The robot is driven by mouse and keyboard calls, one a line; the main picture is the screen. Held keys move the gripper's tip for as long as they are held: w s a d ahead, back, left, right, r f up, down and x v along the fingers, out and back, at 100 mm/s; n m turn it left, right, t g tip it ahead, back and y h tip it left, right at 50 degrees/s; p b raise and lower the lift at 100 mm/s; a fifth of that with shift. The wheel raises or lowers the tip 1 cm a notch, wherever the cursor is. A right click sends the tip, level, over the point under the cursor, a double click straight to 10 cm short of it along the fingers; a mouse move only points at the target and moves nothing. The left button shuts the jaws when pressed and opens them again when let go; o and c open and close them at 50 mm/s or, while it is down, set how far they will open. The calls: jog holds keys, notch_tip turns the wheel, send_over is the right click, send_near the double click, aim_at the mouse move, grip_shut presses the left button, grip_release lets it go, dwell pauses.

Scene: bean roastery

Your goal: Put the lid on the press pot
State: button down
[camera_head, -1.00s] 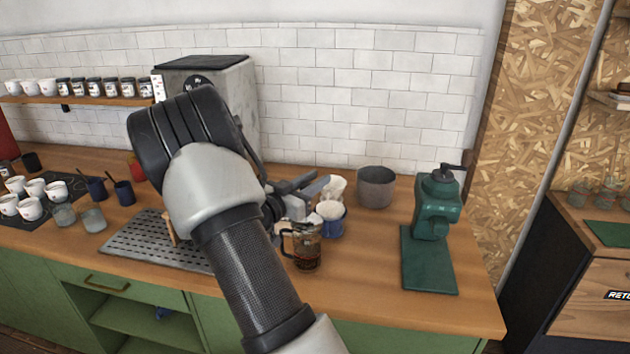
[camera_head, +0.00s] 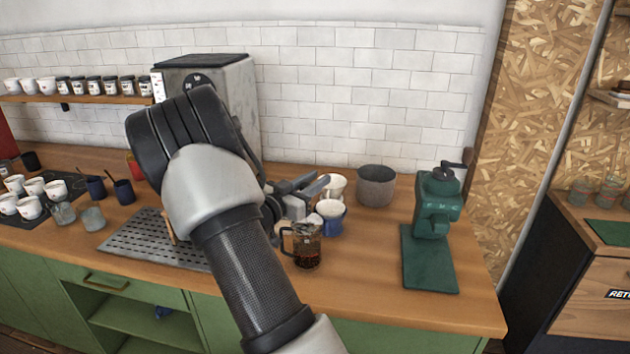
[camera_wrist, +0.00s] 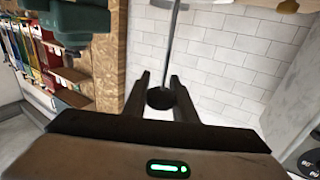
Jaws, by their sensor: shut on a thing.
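The press pot (camera_head: 308,254) is a glass jug with a dark handle and dark liquid, standing upright near the counter's front edge. My gripper (camera_head: 305,186) is above and just behind it in the head view, partly hidden by my arm. In the wrist view my gripper (camera_wrist: 160,82) is shut on the black knob (camera_wrist: 160,98) of the lid. A thin metal rod (camera_wrist: 171,45) runs from the knob toward a pale disc at the top edge. In the head view I cannot tell whether the lid touches the pot.
A blue cup (camera_head: 330,222) with a white filter stands close behind the pot. A grey bin (camera_head: 376,186) and a green grinder (camera_head: 435,225) are to the right. A drip tray (camera_head: 150,243) lies left of my arm. The counter between pot and grinder is clear.

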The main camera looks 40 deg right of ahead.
jog(key=shift+f, duration=0.3)
dwell(0.6)
jog(key=c, duration=1.4)
grip_release()
jog(key=shift+o, duration=0.2)
jog(key=b+v, duration=0.1)
jog(key=v, duration=1.6)
jog(key=shift+a, duration=0.25)
